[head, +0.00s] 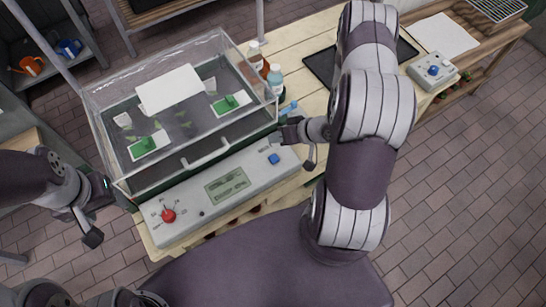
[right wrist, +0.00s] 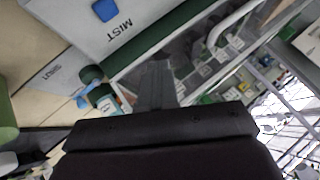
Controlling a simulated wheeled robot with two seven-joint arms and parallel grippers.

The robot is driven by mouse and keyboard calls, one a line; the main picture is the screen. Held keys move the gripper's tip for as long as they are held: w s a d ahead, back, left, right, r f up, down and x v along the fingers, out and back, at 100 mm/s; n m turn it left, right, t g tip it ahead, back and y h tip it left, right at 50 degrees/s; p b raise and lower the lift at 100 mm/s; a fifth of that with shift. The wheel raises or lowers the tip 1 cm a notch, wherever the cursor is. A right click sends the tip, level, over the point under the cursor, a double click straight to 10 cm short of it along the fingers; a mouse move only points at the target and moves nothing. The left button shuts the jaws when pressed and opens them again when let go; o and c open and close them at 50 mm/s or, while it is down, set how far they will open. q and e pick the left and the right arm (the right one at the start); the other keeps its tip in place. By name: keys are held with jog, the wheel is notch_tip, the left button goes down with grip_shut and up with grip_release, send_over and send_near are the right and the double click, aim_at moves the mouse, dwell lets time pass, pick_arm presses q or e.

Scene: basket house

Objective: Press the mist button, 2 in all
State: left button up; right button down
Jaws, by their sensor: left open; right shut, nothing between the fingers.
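The mist button is a blue square (head: 273,158) at the right end of the grey control panel (head: 205,213). It also shows at the top of the right wrist view (right wrist: 105,10), beside the label MIST. My right gripper (head: 289,132) is shut and empty, just behind and to the right of the button, apart from it. Its closed fingers (right wrist: 157,85) show in front of the tank in the right wrist view. My left gripper (head: 102,192) is open and empty, left of the panel near the tank's front left corner.
A clear tank (head: 165,178) with seedling trays stands behind the panel. A red knob (head: 168,215) is at the panel's left. Bottles (head: 275,79) stand by the tank's right side. A grey box with another blue button (head: 434,70) sits at the far right.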

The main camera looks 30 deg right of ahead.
jog(key=shift+a, duration=0.1)
jog(key=b, duration=0.8)
send_over(277, 159)
notch_tip(277, 159, down, 8)
jog(key=shift+r, duration=0.15)
jog(key=shift+f, duration=0.55)
dwell(1.0)
jog(key=shift+f+b, duration=0.3)
jog(key=shift+f, duration=0.15)
jog(key=shift+f+b, duration=0.3)
jog(key=shift+f, duration=0.15)
dwell(0.4)
dwell(0.3)
jog(key=shift+r+p, duration=0.9)
jog(key=shift+p, duration=0.05)
